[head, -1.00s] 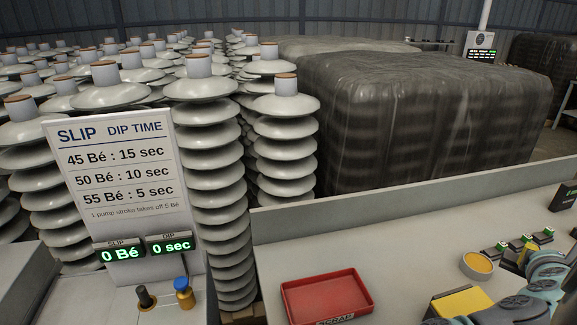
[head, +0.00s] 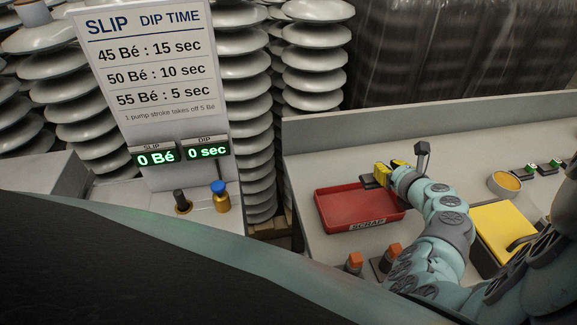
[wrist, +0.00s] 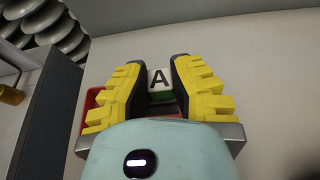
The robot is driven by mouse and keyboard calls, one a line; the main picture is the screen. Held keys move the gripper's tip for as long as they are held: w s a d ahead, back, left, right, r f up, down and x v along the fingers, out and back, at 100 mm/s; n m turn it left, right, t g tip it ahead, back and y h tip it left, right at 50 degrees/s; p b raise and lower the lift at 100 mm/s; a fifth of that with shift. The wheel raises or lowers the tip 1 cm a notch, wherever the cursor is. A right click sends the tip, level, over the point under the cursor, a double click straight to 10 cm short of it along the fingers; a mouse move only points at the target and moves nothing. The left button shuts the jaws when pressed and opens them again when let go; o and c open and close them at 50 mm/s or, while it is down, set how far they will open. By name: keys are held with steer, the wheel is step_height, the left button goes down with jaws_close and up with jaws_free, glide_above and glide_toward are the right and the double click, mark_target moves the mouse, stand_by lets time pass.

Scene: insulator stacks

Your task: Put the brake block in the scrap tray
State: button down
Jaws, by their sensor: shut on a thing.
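My gripper (head: 376,176) is over the back right part of the red scrap tray (head: 345,225), with its yellow fingers pointing left. In the wrist view the two yellow fingers are closed on a small block (wrist: 160,78). Its white face bears a black letter A and a green band shows below. I take it for the brake block; in the head view the fingers mostly hide it. Red parts of the tray show behind the fingers in the wrist view. I cannot tell whether the block touches the tray floor. The visible tray floor is empty.
A slip and dip-time sign (head: 150,70) stands at the left, with a blue-capped bottle (head: 221,198) below it. Orange-topped items (head: 355,262) stand in front of the tray.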

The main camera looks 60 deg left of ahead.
step_height(320, 180, down, 10)
steer(key=b, duration=0.4)
steer(key=shift+s+r, duration=0.1)
steer(key=shift+r, duration=0.25)
steer(key=c, duration=1)
jaws_free()
